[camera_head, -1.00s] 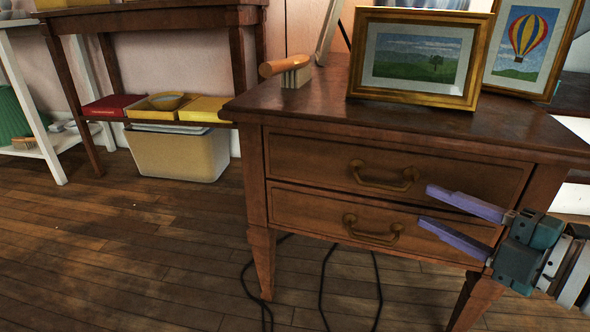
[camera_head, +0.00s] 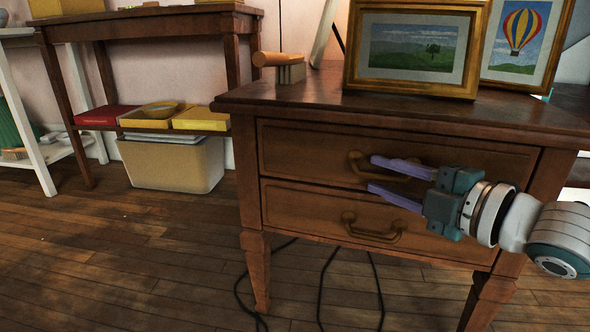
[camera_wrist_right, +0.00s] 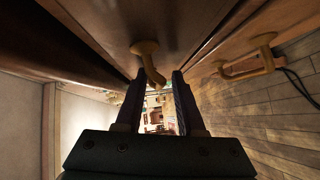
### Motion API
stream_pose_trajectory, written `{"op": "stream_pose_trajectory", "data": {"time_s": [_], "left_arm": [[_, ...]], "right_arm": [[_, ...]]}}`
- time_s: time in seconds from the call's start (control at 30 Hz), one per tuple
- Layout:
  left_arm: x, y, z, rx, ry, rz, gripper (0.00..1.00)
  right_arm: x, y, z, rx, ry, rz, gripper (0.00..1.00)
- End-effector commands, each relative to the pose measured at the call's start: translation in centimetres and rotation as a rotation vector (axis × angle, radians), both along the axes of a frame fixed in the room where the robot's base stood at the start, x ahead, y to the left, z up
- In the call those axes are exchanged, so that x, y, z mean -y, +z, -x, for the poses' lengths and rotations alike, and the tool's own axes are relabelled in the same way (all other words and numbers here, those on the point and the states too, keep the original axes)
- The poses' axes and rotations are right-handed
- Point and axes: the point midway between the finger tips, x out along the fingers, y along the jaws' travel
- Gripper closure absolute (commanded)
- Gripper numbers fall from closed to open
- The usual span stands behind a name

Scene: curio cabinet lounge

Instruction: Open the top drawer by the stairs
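The wooden cabinet has two shut drawers. The top drawer (camera_head: 300,148) carries a curved brass handle (camera_head: 354,165), partly hidden by my gripper. The lower drawer (camera_head: 300,205) has a similar handle (camera_head: 372,234). My right gripper (camera_head: 371,174) is open in front of the top drawer, its purple fingers one above the other at the top handle's height. In the right wrist view the top handle (camera_wrist_right: 149,60) lies just ahead, its near part showing in the gap between the fingertips (camera_wrist_right: 160,80). Contact cannot be told. My left gripper is not in view.
Framed pictures (camera_head: 414,50) and a wooden-topped block (camera_head: 290,72) stand on the cabinet top. A side table with a yellow bin (camera_head: 172,163) under it stands at the left. Black cables (camera_head: 322,285) hang below the cabinet. The floor in front is clear.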

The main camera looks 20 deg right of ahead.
Motion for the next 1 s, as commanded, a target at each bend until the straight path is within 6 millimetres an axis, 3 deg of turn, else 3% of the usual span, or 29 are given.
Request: {"op": "stream_pose_trajectory", "data": {"time_s": [0.03, 0.3, 1.0], "left_arm": [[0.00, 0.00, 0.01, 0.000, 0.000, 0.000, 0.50], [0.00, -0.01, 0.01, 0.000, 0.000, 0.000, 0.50], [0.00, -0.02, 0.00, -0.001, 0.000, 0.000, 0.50]], "right_arm": [[0.00, 0.00, 0.01, 0.000, 0.000, 0.000, 0.69], [0.00, -0.01, 0.02, 0.000, 0.000, 0.000, 1.00], [-0.01, 0.01, 0.02, 0.001, 0.001, 0.000, 1.00]]}}
